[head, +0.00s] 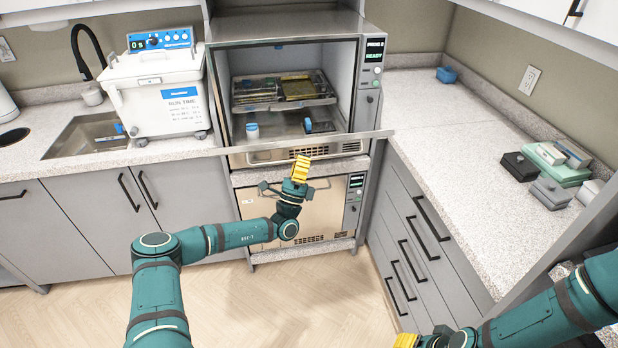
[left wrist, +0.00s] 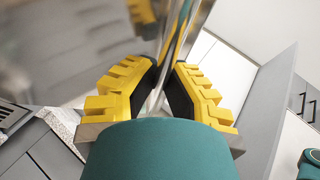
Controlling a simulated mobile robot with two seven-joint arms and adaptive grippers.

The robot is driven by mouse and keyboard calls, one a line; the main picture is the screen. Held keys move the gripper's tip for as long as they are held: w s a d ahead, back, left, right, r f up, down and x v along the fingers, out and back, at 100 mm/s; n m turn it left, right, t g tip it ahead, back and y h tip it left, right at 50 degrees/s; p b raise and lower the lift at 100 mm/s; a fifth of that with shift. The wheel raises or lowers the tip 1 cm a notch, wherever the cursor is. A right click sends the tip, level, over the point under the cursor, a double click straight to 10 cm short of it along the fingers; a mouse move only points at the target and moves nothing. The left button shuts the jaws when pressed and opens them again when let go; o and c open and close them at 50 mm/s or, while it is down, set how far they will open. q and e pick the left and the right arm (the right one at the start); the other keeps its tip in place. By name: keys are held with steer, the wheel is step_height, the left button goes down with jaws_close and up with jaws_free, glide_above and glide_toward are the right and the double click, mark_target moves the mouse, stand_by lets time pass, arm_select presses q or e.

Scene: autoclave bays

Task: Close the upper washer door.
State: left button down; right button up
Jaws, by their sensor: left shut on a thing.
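The upper washer (head: 290,28) is open at the front, with its racks in view. Its door (head: 345,139) shows nearly edge-on, as a thin pale strip across the lower part of the opening. My left gripper (head: 301,168) is at the door's front edge, near its middle. In the left wrist view its yellow fingers (left wrist: 165,90) are shut on the shiny metal door edge (left wrist: 177,48). My right gripper (head: 405,341) shows only a yellow finger part at the bottom edge; its jaws are mostly cut off.
A lower washer (head: 290,208) with a shut front sits underneath. A white box with a blue panel (head: 158,95) stands on the left counter beside the sink (head: 85,137). Grey drawers (head: 425,240) border the right. The wooden floor (head: 290,300) in front is clear.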

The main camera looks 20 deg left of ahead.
arm_select(q)
steer(key=w+a+r+p, duration=0.1)
steer(key=w+a+r, duration=0.2)
steer(key=w+r, duration=0.3)
steer(key=w+a+r+p, duration=0.1)
steer(key=w+a+r, duration=0.3)
steer(key=r, duration=0.4)
steer(key=w+a+r+n+g+y, duration=0.2)
steer(key=w+a+n, duration=0.1)
steer(key=w, duration=0.4)
steer(key=w+a+r+n+g+y, duration=0.2)
steer(key=w+a+r+n+g, duration=0.1)
steer(key=w+a, duration=0.3)
steer(key=shift+w+r+y, duration=0.2)
steer(key=shift+w+y, duration=0.1)
steer(key=shift+w, duration=0.15)
steer(key=c, duration=1)
jaws_free()
steer(key=shift+s+d, duration=0.1)
steer(key=shift+s, duration=0.1)
arm_select(e)
steer(key=w+r, duration=0.1)
steer(key=a+r, duration=0.1)
steer(key=r, duration=0.1)
steer(key=shift+w, duration=0.35)
arm_select(q)
steer(key=shift+f, duration=0.1)
steer(key=v, duration=1.1)
steer(key=shift+s+d, duration=0.1)
steer(key=shift+s, duration=0.4)
